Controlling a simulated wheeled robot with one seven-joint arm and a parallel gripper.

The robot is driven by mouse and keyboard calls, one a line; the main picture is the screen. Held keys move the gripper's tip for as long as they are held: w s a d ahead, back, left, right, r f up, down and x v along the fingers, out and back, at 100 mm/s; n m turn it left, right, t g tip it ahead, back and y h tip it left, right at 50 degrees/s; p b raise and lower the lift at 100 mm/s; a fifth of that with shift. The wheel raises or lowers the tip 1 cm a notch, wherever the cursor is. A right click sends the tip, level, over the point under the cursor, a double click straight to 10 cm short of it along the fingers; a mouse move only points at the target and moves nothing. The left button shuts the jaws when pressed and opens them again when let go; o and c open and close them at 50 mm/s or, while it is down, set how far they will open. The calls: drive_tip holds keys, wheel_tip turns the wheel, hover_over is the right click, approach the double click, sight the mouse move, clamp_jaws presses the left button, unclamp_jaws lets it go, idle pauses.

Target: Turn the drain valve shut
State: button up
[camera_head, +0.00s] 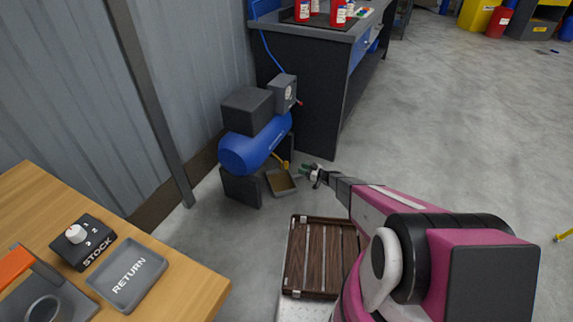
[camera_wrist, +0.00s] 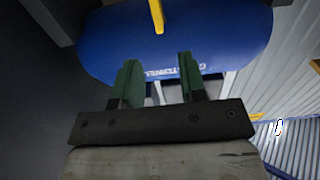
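The blue compressor tank (camera_head: 246,151) stands on the floor against the wall. A yellow lever (camera_head: 282,163), which looks like the drain valve's handle, hangs at its lower right end. In the wrist view the yellow lever (camera_wrist: 157,15) lies at the top, in front of the blue tank (camera_wrist: 105,42). My gripper (camera_head: 305,170) is to the right of the lever in the head view. In the wrist view my gripper (camera_wrist: 157,66) has its green fingers apart with nothing between them. The lever's end is just above the gap, apart from both fingers. The valve body cannot be made out.
A shallow tray (camera_head: 281,183) sits on the floor below the lever. A dark workbench (camera_head: 302,110) stands behind, and a wooden slatted platform (camera_head: 318,262) is in front. A wooden table (camera_head: 190,285) is at the lower left. Open floor (camera_head: 450,150) lies to the right.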

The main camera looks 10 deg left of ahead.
sight(286, 163)
drive_tip(key=x, duration=1)
drive_tip(key=shift+w+a, duration=0.25)
drive_tip(key=shift+a, duration=0.1)
clamp_jaws()
